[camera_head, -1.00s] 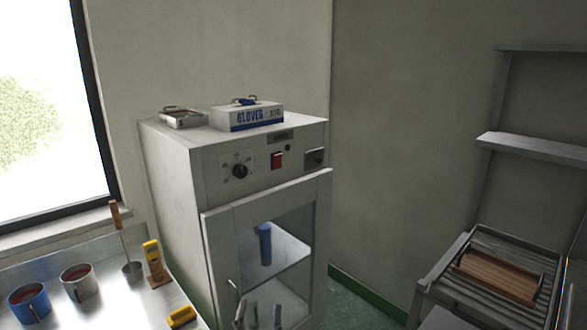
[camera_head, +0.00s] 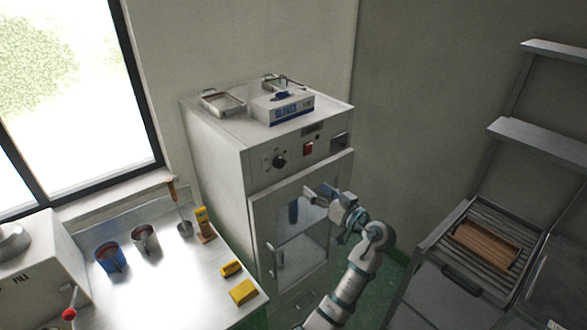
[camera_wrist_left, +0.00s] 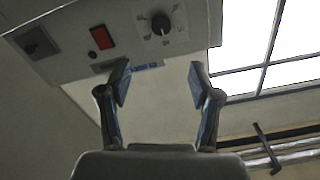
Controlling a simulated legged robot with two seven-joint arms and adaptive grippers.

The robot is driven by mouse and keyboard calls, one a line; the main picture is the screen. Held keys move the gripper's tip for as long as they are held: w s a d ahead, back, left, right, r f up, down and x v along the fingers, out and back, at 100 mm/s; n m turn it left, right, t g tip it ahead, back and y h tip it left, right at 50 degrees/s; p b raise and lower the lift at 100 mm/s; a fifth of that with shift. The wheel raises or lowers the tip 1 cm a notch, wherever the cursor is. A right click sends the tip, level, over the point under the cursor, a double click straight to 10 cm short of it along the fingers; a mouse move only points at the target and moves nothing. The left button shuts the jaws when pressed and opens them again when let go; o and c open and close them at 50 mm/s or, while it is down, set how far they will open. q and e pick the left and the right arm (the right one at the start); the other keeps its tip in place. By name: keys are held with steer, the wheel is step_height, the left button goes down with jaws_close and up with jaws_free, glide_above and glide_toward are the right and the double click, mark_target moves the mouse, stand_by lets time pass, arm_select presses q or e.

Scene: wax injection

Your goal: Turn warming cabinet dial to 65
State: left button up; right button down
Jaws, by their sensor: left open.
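The warming cabinet (camera_head: 219,157) is a pale upright box with a glass door. Its black dial (camera_head: 280,162) sits on the front panel, left of a red switch (camera_head: 308,148). In the left wrist view the dial (camera_wrist_left: 160,24) shows at the top with small markings around it, too small to read. My left gripper (camera_head: 318,194) is open and empty in front of the door's upper part, below and right of the dial and apart from it. In the wrist view its two fingers (camera_wrist_left: 158,80) stand wide apart. My right gripper is not in view.
A glove box (camera_head: 283,109) and metal trays (camera_head: 222,102) lie on the cabinet. The steel bench (camera_head: 170,265) at left holds mugs, a ladle and yellow items. A rack (camera_head: 443,237) with a brown slatted piece (camera_head: 487,247) stands at right. The door handle (camera_head: 271,261) projects from the front.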

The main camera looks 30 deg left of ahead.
mark_target(281, 165)
arm_select(q)
steer(key=p+x, duration=0.3)
steer(key=x, duration=1.3)
steer(key=shift+s, duration=0.1)
steer(key=shift+d+r, duration=0.1)
steer(key=shift+d, duration=0.2)
steer(key=shift+c, duration=1.2)
steer(key=c, duration=0.9)
